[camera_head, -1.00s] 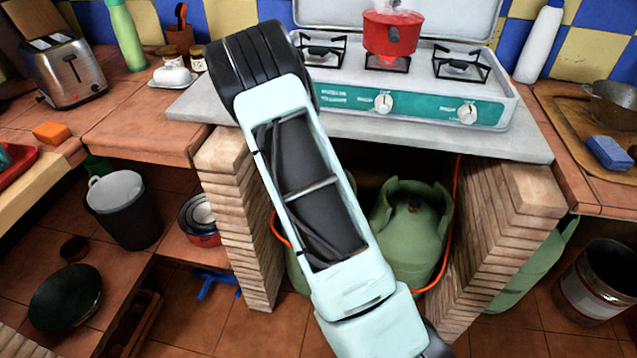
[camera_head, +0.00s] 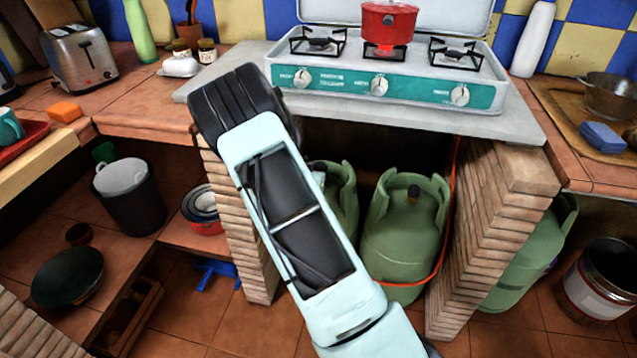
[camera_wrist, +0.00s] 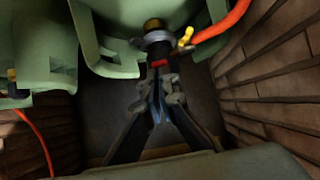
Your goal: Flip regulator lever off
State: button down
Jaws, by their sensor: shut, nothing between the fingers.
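The gas regulator (camera_wrist: 153,40) sits on the valve of a green gas cylinder (camera_wrist: 105,40) in the wrist view. Its small yellow lever (camera_wrist: 186,39) sticks out on the right side, beside the orange hose (camera_wrist: 225,20). My gripper (camera_wrist: 162,82) is shut and empty, with its fingertips just below the regulator in the picture and left of the lever. I cannot tell whether the fingertips touch the regulator. In the head view, green cylinders (camera_head: 408,235) stand under the counter; my gripper is hidden there, and the lever cannot be made out.
Brick pillars (camera_head: 490,230) bound the cylinder space, and a brick wall (camera_wrist: 275,85) is close on the right in the wrist view. Another cylinder (camera_wrist: 35,50) is at the left. The stove (camera_head: 390,85) with a red pot (camera_head: 388,24) stands on the counter above.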

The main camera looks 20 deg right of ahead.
notch_tip(320, 180, down, 4)
jog(key=shift+s+a+r+b, duration=0.15)
jog(key=shift+r+b, duration=0.05)
jog(key=shift+b, duration=1)
jog(key=shift+r, duration=0.15)
jog(key=shift+r+p, duration=0.55)
jog(key=shift+r, duration=0.15)
jog(key=shift+s+f, duration=0.1)
jog(key=shift+f, duration=0.1)
